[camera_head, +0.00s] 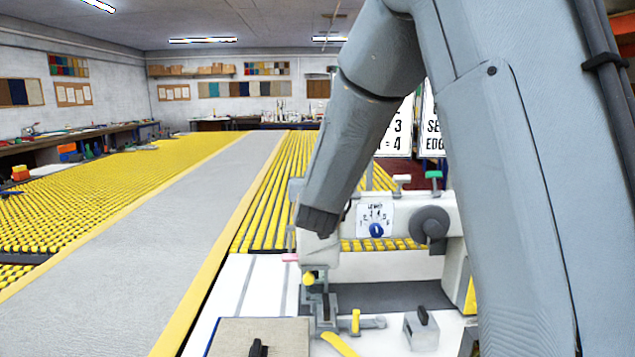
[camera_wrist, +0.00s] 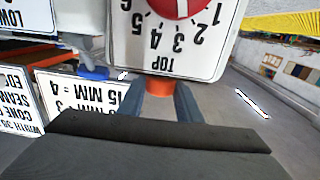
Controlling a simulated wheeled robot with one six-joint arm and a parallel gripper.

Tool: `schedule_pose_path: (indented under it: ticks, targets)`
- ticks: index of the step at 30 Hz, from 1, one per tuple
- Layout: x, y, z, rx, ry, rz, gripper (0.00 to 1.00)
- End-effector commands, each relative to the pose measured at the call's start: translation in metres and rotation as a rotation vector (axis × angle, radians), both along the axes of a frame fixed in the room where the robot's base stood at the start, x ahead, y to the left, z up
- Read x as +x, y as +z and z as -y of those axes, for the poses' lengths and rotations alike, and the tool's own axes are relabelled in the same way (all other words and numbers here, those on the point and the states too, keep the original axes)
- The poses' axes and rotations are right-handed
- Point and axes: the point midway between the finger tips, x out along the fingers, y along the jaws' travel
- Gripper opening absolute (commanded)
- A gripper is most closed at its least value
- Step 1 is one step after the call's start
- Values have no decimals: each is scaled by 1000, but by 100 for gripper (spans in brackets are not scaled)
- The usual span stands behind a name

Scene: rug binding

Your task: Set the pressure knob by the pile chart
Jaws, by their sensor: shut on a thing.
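A white dial plate (camera_wrist: 172,45) marked TOP, with numbers 1 to 6, shows upside down in the wrist view. My gripper (camera_wrist: 158,92) is shut on an orange-red piece (camera_wrist: 158,84) just at the plate's TOP edge. In the head view my arm hides the gripper. A second dial plate (camera_head: 376,214) has a blue knob (camera_head: 376,230) with a white mark. A chart (camera_head: 398,130) shows partly behind my arm; in the wrist view the chart (camera_wrist: 82,102) reads "15 MM = 4".
The white machine (camera_head: 440,262) has a dark round handwheel (camera_head: 430,224) to the right of the blue-knob dial. A second sign (camera_head: 433,125) stands behind. A grey carpet strip (camera_head: 150,215) runs over yellow rollers (camera_head: 120,175) at left. A grey block (camera_head: 421,330) lies in front.

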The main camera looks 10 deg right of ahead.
Motion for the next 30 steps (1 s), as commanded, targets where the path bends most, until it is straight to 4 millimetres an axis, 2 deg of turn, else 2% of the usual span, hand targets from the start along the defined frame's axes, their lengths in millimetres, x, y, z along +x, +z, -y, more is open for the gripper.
schedule_pose_path:
  ticks: [17, 18, 21, 30]
  targets:
    - [0, 1, -1, 0, 42, 1, 9]
    - [0, 1, -1, 0, 42, 1, 35]
    - [0, 1, 0, 0, 41, 1, 50]
    - [-1, 1, 0, 0, 40, 1, 50]
